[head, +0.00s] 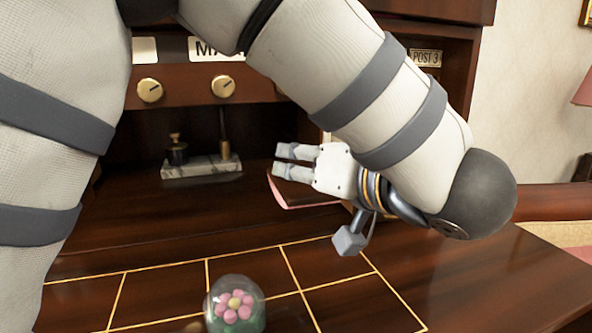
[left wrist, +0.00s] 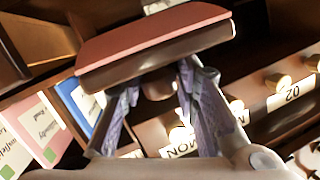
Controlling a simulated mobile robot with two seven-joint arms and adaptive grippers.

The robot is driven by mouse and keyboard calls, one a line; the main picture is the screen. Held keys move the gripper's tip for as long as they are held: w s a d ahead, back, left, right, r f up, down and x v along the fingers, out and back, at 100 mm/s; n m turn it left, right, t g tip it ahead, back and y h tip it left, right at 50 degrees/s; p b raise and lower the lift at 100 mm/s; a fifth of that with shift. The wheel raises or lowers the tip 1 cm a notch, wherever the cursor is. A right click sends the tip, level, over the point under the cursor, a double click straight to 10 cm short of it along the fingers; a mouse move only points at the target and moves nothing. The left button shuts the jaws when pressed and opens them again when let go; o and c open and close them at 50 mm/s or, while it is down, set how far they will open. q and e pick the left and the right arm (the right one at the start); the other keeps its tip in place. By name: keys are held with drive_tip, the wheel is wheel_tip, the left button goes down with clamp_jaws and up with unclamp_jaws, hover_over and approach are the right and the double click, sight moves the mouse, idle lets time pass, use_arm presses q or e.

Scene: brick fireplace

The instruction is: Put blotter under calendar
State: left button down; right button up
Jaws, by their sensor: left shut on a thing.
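The blotter (head: 308,205) is a rocker with a dark wooden top and a curved pink underside. My left gripper (head: 284,160) points left and is shut on the blotter, holding it above the desk, inside the front of the recess. In the left wrist view the blotter (left wrist: 160,45) lies across the fingertips, its knob between the fingers (left wrist: 158,88). The calendar (head: 185,84) is a wooden panel with brass knobs and white label windows, above the recess. Its "MA" label is partly hidden by my arm. The left wrist view shows its "MON" and "02" labels. My right gripper is not in view.
A marble inkstand (head: 201,167) with a dark bottle and a brass piece stands at the back of the recess. A glass dome with a pink flower (head: 235,306) stands on the gold-lined desk top (head: 335,300). The recess floor left of the blotter is clear.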

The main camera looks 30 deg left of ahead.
use_arm(q)
drive_tip(key=x, duration=0.8)
drive_tip(key=f+x, duration=0.1)
drive_tip(key=x, duration=0.3)
drive_tip(key=shift+s, duration=0.1)
drive_tip(key=shift+f, duration=0.1)
drive_tip(key=shift+f, duration=0.1)
drive_tip(key=shift+f, duration=0.5)
drive_tip(key=c, duration=1.2)
unclamp_jaws()
drive_tip(key=shift+c, duration=0.2)
